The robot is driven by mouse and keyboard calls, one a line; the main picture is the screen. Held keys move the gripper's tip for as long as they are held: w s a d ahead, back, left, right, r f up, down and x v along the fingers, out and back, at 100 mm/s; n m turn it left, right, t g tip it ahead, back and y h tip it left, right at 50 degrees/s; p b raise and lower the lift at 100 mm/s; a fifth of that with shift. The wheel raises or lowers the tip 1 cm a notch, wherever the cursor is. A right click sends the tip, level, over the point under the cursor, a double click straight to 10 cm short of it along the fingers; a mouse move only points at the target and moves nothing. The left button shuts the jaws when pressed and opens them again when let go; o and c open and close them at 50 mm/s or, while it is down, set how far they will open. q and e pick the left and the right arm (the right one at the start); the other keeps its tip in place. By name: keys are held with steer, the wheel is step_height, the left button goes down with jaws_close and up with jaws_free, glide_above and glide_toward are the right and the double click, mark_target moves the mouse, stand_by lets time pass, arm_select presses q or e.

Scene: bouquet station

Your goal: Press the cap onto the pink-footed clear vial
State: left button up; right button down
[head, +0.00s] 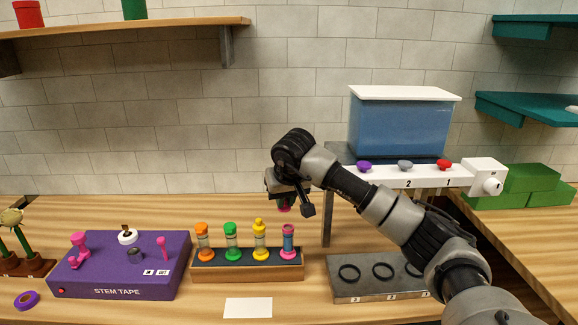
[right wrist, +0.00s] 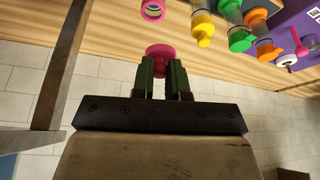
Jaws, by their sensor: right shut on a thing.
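The pink-footed clear vial (head: 288,240) stands upright at the right end of a wooden rack. Pink shows at its foot and top, with a bluish filling between. In the right wrist view its pink ring-like end (right wrist: 153,10) shows at the top edge. My right gripper (head: 287,198) is shut on a pink cap (head: 284,208), held above the vial with a clear gap. In the right wrist view the cap (right wrist: 160,52) sits between the fingertips. My left gripper is not in view.
The rack (head: 235,272) also holds orange (head: 203,243), green (head: 232,243) and yellow (head: 260,242) vials. A purple stem tape station (head: 120,270) stands left. A grey block with rings (head: 355,290) and a blue tank (head: 400,128) stand right. A white card (head: 248,307) lies in front.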

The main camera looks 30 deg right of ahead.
steer(key=shift+d+r, duration=0.35)
steer(key=shift+d, duration=0.3)
step_height(320, 180, down, 5)
steer(key=b, duration=0.3)
steer(key=shift+r+b, duration=0.2)
steer(key=shift+b, duration=0.1)
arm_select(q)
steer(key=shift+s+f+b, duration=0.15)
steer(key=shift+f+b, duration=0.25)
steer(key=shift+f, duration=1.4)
arm_select(e)
steer(key=shift+f, duration=0.9)
arm_select(q)
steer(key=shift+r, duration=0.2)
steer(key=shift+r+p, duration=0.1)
steer(key=shift+p, duration=0.2)
arm_select(e)
steer(key=shift+f, duration=0.15)
steer(key=c, duration=1.1)
jaws_free()
steer(key=shift+o, duration=0.6)
steer(key=o, duration=0.4)
